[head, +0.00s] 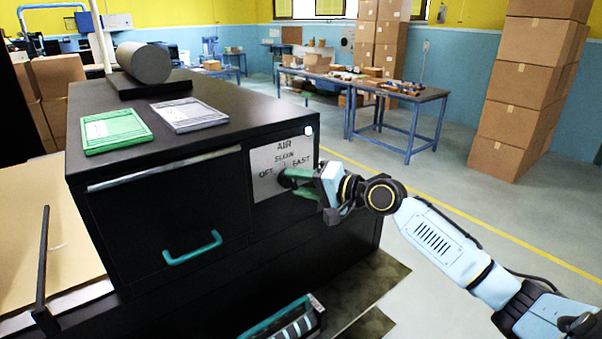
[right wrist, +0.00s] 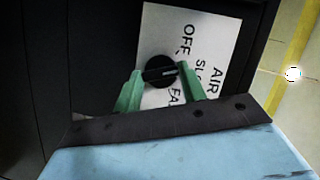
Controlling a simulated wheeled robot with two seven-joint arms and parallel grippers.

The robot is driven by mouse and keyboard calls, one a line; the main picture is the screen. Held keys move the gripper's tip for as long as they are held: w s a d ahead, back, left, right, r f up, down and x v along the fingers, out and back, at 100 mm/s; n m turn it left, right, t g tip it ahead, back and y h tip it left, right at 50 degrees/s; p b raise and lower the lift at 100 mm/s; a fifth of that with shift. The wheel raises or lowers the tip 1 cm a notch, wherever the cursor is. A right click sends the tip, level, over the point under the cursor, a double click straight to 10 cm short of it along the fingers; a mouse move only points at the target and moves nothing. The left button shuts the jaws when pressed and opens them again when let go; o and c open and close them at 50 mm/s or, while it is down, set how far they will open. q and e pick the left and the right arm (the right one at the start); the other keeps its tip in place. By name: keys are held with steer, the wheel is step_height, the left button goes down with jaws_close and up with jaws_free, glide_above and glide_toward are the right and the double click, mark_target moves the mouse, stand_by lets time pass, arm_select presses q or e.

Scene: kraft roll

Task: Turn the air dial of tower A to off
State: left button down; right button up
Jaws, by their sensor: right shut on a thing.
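The air dial (right wrist: 157,70) is a round black knob on a white plate (head: 267,159) marked AIR, OFF, SLOW and FAST. The plate is on the front of a black cabinet (head: 340,235); no tower letter can be read on it. In the right wrist view the dial's pale mark points right, towards SLOW. My right gripper (head: 290,180) is at the plate, its green fingers on either side of the dial and shut on it. In the head view the fingers hide most of the dial. My left gripper is not in view.
The black drawer front (head: 165,215) with a teal handle (head: 192,248) is left of the plate. A green pad (head: 115,129), a grey pad (head: 189,115) and a grey roll (head: 144,62) lie on top. A black, teal-edged object (head: 288,322) is below. Open floor lies to the right.

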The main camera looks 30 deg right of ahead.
steer(key=n+p, duration=0.1)
steer(key=p, duration=0.1)
steer(key=n+h+p, duration=0.1)
steer(key=n+p, duration=0.1)
steer(key=p, duration=0.1)
steer(key=n+g+h+p, duration=0.1)
steer(key=p, duration=0.2)
steer(key=shift+a+r, duration=0.15)
steer(key=shift+r, duration=0.2)
steer(key=shift+f+n+h+p, duration=0.2)
steer(key=shift+n+h+p, duration=0.4)
steer(key=shift+n+p, duration=0.5)
steer(key=o, duration=1)
steer(key=shift+s, duration=0.15)
steer(key=v, duration=1.3)
steer(key=shift+r, duration=0.2)
steer(key=shift+f, duration=0.1)
